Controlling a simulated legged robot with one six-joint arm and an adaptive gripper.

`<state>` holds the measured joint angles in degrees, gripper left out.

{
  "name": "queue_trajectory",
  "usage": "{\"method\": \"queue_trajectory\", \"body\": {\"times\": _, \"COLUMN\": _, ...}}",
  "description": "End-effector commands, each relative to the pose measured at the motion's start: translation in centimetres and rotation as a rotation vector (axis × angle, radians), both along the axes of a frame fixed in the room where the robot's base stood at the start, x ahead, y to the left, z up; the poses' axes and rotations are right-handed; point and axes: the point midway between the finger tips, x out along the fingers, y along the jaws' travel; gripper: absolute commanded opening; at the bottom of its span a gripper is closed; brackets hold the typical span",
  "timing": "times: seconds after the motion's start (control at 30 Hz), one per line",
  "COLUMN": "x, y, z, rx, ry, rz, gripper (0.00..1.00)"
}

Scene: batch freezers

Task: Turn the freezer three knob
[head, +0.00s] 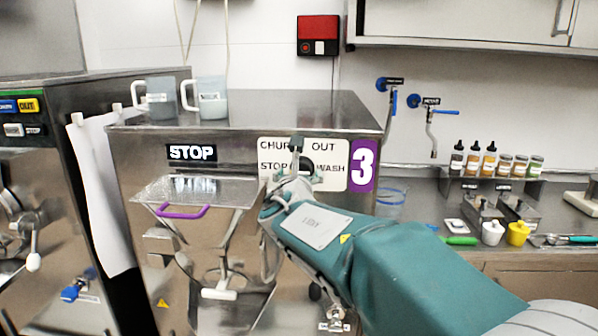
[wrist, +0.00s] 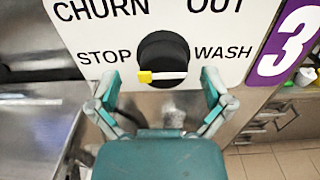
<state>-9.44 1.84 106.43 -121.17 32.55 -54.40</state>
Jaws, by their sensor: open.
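The freezer three knob (wrist: 163,55) is round and black, on a white label plate (wrist: 225,50) reading CHURN, OUT, STOP and WASH. A white bar crosses the knob's lower part, and its yellow end is at the left, on the STOP side. In the wrist view my gripper (wrist: 160,88) is open and empty. Its fingertips stand apart left and right, just below the knob's sides, with gaps to it. In the head view my gripper (head: 302,165) is in front of the plate (head: 335,180) and partly hides the knob.
Freezer three (head: 240,112) has two cups on top and a clear lid with a purple handle (head: 182,211) left of my arm. Another freezer (head: 60,190) stands at the left. Bottles and jars line the right counter (head: 410,212).

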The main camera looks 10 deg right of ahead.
Motion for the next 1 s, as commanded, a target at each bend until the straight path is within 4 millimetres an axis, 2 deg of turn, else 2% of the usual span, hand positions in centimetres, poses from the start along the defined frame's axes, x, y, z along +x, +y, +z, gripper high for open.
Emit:
{"method": "queue_trajectory", "body": {"times": 0.13, "x": 1.06, "y": -0.43, "z": -0.02, "rx": 0.001, "ry": 0.0, "rz": -0.001, "gripper": 1.0}}
{"method": "queue_trajectory", "body": {"times": 0.4, "x": 1.2, "y": -0.47, "z": 0.01, "rx": 0.002, "ry": -0.001, "rz": -0.001, "gripper": 1.0}}
{"method": "queue_trajectory", "body": {"times": 0.43, "x": 1.2, "y": -0.45, "z": 0.0, "rx": 0.001, "ry": 0.0, "rz": -0.001, "gripper": 0.91}}
{"method": "queue_trajectory", "body": {"times": 0.47, "x": 1.19, "y": -0.45, "z": -0.01, "rx": 0.001, "ry": 0.0, "rz": -0.001, "gripper": 0.77}}
{"method": "queue_trajectory", "body": {"times": 0.5, "x": 1.19, "y": -0.44, "z": -0.01, "rx": 0.001, "ry": 0.0, "rz": -0.001, "gripper": 0.59}}
{"method": "queue_trajectory", "body": {"times": 0.6, "x": 1.19, "y": -0.44, "z": -0.01, "rx": 0.001, "ry": 0.0, "rz": 0.0, "gripper": 0.17}}
{"method": "queue_trajectory", "body": {"times": 1.0, "x": 1.19, "y": -0.41, "z": 0.01, "rx": 0.028, "ry": -0.009, "rz": 0.001, "gripper": 0.17}}
